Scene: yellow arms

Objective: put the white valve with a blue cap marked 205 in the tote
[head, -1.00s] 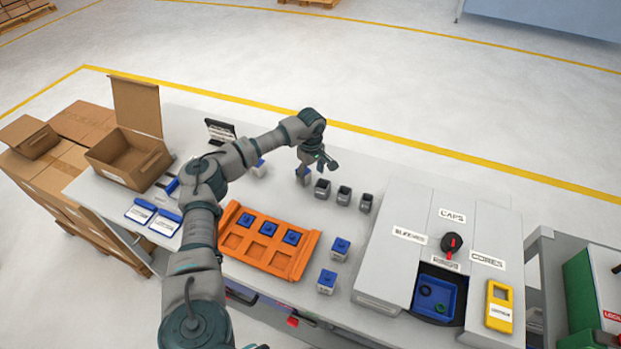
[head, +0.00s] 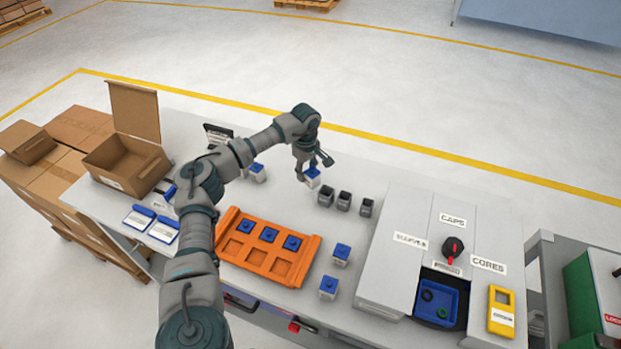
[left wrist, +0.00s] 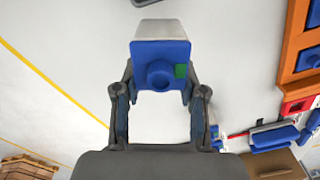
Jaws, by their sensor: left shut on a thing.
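My left gripper (head: 314,168) is shut on a white valve with a blue cap (head: 312,178), at the back of the table behind the small dark cups. In the left wrist view the same valve (left wrist: 162,62) sits at the fingertips, with a green patch on its cap. I cannot read a 205 on it. An orange tray (head: 226,252) holds several pockets; blue-capped pieces fill the back row and the front pockets look empty. I cannot tell whether this tray is the tote. My right gripper is not in view.
Other blue-capped white valves stand at the back (head: 258,173) and right of the tray (head: 341,254) (head: 328,287). Several dark cups (head: 343,200) stand near my gripper. A grey cabinet (head: 386,275) is at right; an open cardboard box (head: 117,176) is at left.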

